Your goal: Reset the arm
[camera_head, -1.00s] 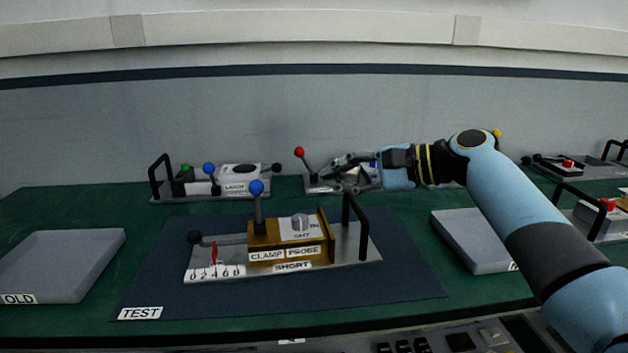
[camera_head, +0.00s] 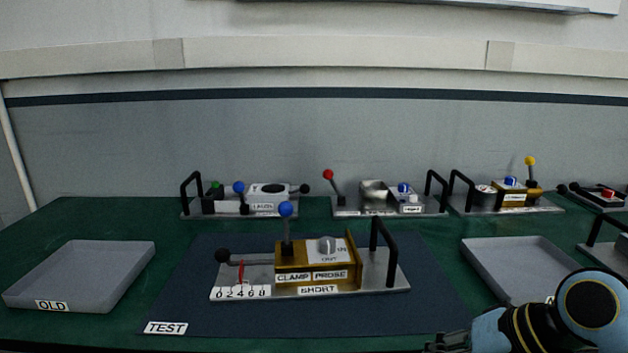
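My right arm (camera_head: 545,322) shows at the bottom right corner of the head view, low and close to the front edge. Only a small dark part of my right gripper (camera_head: 447,341) shows at the bottom edge, and its fingers are cut off. My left gripper and arm are out of the frame. The brass-coloured test device (camera_head: 318,264), labelled CLAMP, PROBE and SHORT, sits on the dark TEST mat (camera_head: 205,312). It has a blue-knobbed lever standing upright, a black-knobbed lever at its left and a black handle. Nothing touches it.
A grey OLD tray (camera_head: 80,276) stands empty at the left. Another grey tray (camera_head: 525,262) is at the right, partly behind my arm. Several devices line the back: a LATCH unit (camera_head: 245,203), a red-knobbed one (camera_head: 385,206) and a yellow-knobbed one (camera_head: 510,198).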

